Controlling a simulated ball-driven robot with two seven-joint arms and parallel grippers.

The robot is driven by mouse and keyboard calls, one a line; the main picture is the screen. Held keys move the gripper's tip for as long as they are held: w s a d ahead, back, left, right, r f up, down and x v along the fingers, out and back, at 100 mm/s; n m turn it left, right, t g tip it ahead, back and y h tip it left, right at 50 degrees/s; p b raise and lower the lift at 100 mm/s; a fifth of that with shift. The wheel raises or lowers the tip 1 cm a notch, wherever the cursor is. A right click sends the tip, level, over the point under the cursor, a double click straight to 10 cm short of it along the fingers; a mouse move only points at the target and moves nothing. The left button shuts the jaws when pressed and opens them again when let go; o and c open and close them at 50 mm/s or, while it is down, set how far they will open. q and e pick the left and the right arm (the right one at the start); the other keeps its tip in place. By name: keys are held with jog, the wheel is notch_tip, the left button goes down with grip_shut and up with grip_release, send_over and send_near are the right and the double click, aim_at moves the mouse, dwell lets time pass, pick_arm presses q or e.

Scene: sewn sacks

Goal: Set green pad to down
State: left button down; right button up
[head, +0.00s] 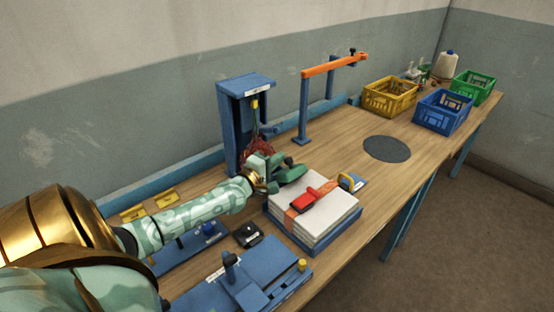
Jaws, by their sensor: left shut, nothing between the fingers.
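My left gripper (273,183) is shut with nothing held, over the middle of the bench, in front of the blue stand and behind the white stack. A dark green shape (293,173) shows right at its tip. I cannot tell whether it is the green pad or a part of my gripper, nor whether it is up or down. No other green pad is clear to me. My right gripper is not in view.
A blue stand (245,86) with a dark red bundle (260,146), an orange bar (334,65) on posts, a strapped white stack (325,220) and blue fixtures (255,275) crowd the bench. Yellow (390,97), blue (443,111) and green (474,87) crates stand far right. Wood around the dark disc (387,148) is clear.

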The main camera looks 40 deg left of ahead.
aim_at(289, 163)
pick_arm(q)
jog(key=shift+d+r+m+p, duration=0.1)
jog(key=shift+d+m+p, duration=0.35)
jog(key=shift+m, duration=0.45)
jog(key=shift+s+d+r+m+t+p, duration=0.1)
jog(key=shift+d+m+t+p, duration=0.35)
jog(key=shift+m, duration=0.65)
jog(key=shift+d+f+m+h+p, duration=0.15)
jog(key=shift+d+m, duration=0.35)
jog(key=shift+m, duration=0.35)
jog(key=shift+d+f+m+h+p, duration=0.15)
jog(key=shift+d+m, duration=0.35)
jog(key=shift+m, duration=0.35)
jog(key=shift+r, duration=0.1)
jog(key=s+f+p, duration=0.1)
jog(key=s+p, duration=0.1)
jog(key=s, duration=1)
jog(key=shift+d, duration=0.35)
